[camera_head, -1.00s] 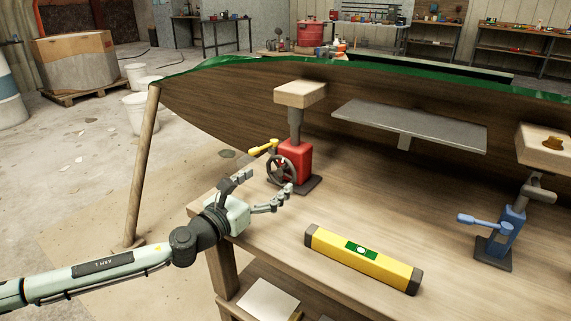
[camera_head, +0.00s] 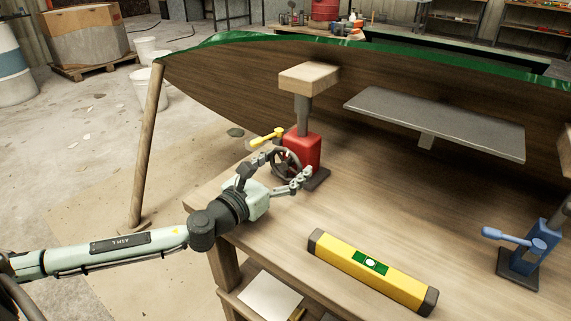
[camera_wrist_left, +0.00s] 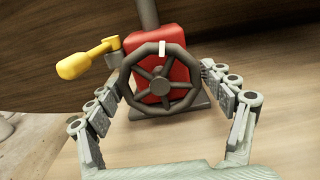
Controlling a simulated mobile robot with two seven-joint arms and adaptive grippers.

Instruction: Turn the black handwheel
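The black handwheel (camera_head: 286,165) is on the front of a red jack (camera_head: 303,150) standing on the wooden bench. In the left wrist view the handwheel (camera_wrist_left: 160,86) faces me, with a white mark at the top of its rim. My left gripper (camera_head: 282,170) is open, its fingers on either side of the wheel. In the left wrist view the left gripper's (camera_wrist_left: 160,85) fingertips are close to the rim; I cannot tell whether they touch it. My right gripper is not in view.
A yellow lever (camera_head: 266,138) sticks out left of the jack. A yellow spirit level (camera_head: 372,271) lies on the bench (camera_head: 330,215). A blue jack (camera_head: 527,252) stands at the right. The wooden hull (camera_head: 240,95) rises behind, with a wooden prop (camera_head: 150,145) at the left.

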